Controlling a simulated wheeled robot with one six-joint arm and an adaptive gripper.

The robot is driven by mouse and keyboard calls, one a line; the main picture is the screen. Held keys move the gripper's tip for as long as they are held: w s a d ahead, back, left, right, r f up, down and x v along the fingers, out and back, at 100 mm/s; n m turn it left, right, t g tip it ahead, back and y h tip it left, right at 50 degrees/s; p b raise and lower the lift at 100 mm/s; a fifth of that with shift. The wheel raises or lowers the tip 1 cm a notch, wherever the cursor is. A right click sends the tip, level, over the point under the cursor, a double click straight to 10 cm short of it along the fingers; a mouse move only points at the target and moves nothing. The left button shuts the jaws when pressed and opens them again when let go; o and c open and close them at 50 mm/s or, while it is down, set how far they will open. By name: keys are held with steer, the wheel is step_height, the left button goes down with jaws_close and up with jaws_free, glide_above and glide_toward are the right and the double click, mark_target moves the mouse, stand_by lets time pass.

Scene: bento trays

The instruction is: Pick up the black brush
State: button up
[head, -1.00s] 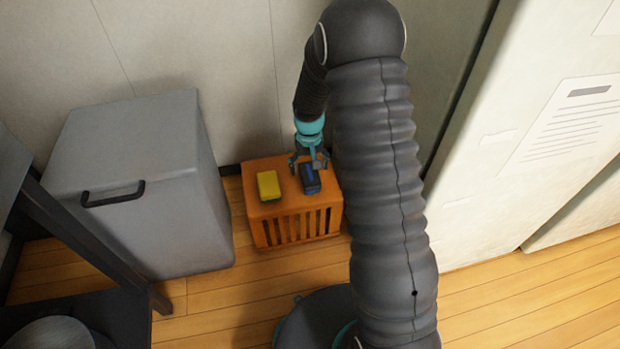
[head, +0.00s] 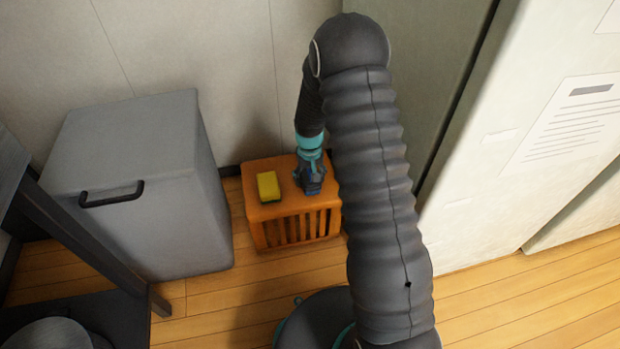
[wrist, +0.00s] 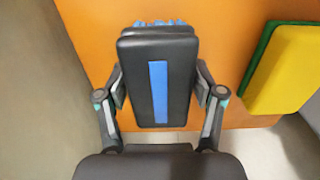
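The black brush (wrist: 141,82) has a blue stripe on its back and blue bristles at its far end. It lies on the orange crate (head: 262,217), and in the head view it is mostly hidden by my gripper. My gripper (wrist: 160,90) is over the crate with one finger along each long side of the brush. The finger pads meet the brush's sides, so it looks shut on the brush. My gripper also shows in the head view (head: 311,188), down at the crate top.
A yellow sponge with a green layer (head: 268,185) lies on the crate, left of the brush. A grey bin (head: 135,140) with a black handle stands left of the crate. A wall is close behind, and a pale cabinet (head: 540,150) stands at the right.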

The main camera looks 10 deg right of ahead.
mark_target(310, 173)
steer(key=c, duration=0.6)
steer(key=shift+c, duration=0.2)
step_height(310, 173, up, 10)
steer(key=shift+p, duration=0.5)
